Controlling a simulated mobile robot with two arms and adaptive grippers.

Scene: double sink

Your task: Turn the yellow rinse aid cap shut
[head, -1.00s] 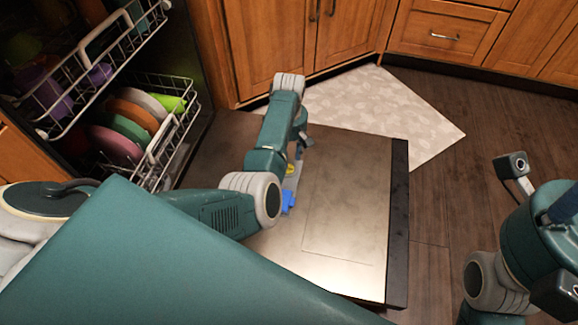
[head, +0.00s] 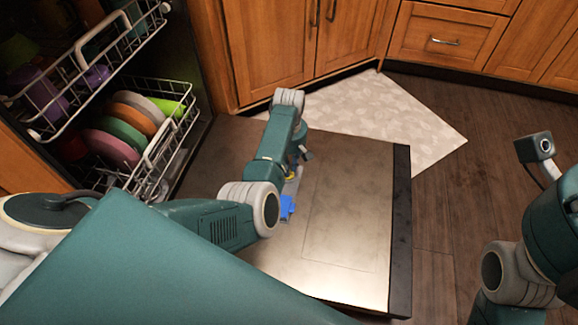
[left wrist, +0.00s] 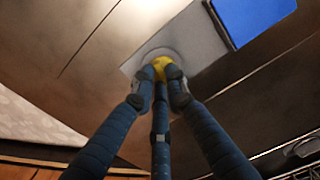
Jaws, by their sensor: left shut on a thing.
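The yellow rinse aid cap (left wrist: 161,66) sits in a round recess of the grey dispenser panel (left wrist: 197,43) on the inside of the open dishwasher door (head: 340,215). In the left wrist view, the fingers of my left gripper (left wrist: 160,84) are closed around the cap and hide its near side. In the head view, my left arm covers most of the cap; only a yellow sliver (head: 290,178) shows. A blue dispenser lid (head: 287,207) is beside it on the panel. My right arm shows at the right edge; its gripper fingers cannot be made out.
The dishwasher's lower rack (head: 170,140) holds several coloured plates at the left, with an upper rack (head: 132,26) above. Wooden cabinets (head: 275,45) stand behind. A pale mat (head: 375,110) lies on the floor beyond the door. The door's right part is clear.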

